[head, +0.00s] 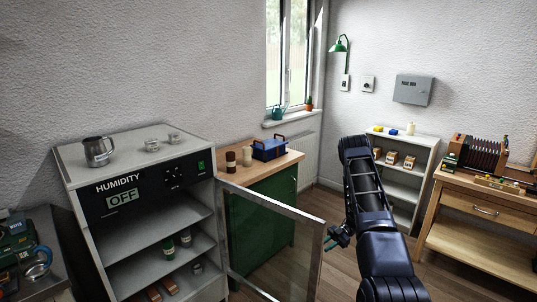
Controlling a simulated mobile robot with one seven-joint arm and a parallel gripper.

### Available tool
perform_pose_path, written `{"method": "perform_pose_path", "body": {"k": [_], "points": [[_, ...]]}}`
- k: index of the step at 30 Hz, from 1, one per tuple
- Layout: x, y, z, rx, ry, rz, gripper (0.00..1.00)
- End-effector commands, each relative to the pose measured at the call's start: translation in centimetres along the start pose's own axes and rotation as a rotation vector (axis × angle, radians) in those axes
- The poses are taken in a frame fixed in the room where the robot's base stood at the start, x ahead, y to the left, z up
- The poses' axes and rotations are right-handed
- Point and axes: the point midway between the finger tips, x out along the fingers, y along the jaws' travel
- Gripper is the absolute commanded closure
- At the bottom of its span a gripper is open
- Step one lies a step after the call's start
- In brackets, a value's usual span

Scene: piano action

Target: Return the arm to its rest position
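My gripper (341,236) shows small and dark, low beside the arm, just right of the open glass door (274,235). I see nothing clearly held in it, and its fingers are too small and dark to tell open from shut. The gap between the gripper and the door frame looks narrow.
The humidity cabinet (92,171) reads OFF, with its glass door swung out. A green cupboard (262,222) stands behind the door. A white shelf (411,149) and a wooden workbench (478,212) stand at the right. Some wooden floor (290,272) is clear.

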Motion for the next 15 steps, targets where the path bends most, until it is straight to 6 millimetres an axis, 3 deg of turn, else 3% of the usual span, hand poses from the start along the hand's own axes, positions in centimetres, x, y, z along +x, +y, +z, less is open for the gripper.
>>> {"method": "perform_pose_path", "body": {"k": [6,15], "points": [[-2.1,6.2,-3.9,-0.080,-0.222,0.171,0.76],[-6.0,13.4,-10.3,-0.139,-0.498,0.426,0.76]]}}
